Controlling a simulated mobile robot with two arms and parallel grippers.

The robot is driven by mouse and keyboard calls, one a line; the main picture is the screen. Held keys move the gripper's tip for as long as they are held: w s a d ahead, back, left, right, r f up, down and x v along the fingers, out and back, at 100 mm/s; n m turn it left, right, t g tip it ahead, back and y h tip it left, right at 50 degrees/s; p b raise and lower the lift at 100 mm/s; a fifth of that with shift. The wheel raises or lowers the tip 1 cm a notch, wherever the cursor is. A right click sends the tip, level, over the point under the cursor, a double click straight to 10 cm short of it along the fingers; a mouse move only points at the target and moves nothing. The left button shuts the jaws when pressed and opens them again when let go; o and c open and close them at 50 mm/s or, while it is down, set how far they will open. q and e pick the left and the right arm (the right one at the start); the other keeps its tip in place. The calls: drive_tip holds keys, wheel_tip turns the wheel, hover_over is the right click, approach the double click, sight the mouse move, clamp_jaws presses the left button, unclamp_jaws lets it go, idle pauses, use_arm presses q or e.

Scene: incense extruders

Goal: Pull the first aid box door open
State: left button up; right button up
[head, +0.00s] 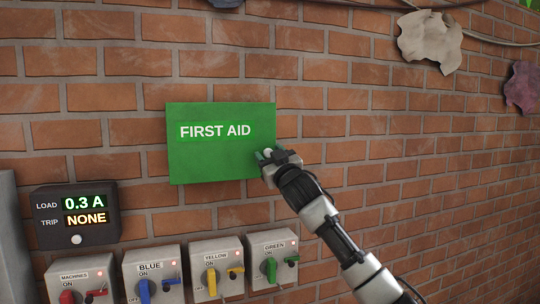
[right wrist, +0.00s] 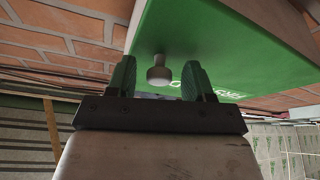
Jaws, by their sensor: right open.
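The green first aid box (head: 215,165) hangs on the brick wall with its door shut, labelled FIRST AID in white. My right gripper (head: 264,154) is at the lower right edge of the door. The two fingers of my right gripper (right wrist: 158,78) are open, one on each side of the knob, with gaps between. The knob also shows by the fingers in the head view (head: 268,152). My left gripper is out of view.
Below the box are a dark load display (head: 76,232) and a row of grey switch boxes with coloured levers, such as the green one (head: 272,258). Torn pale material (head: 430,38) hangs at the upper right.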

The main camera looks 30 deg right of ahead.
clamp_jaws()
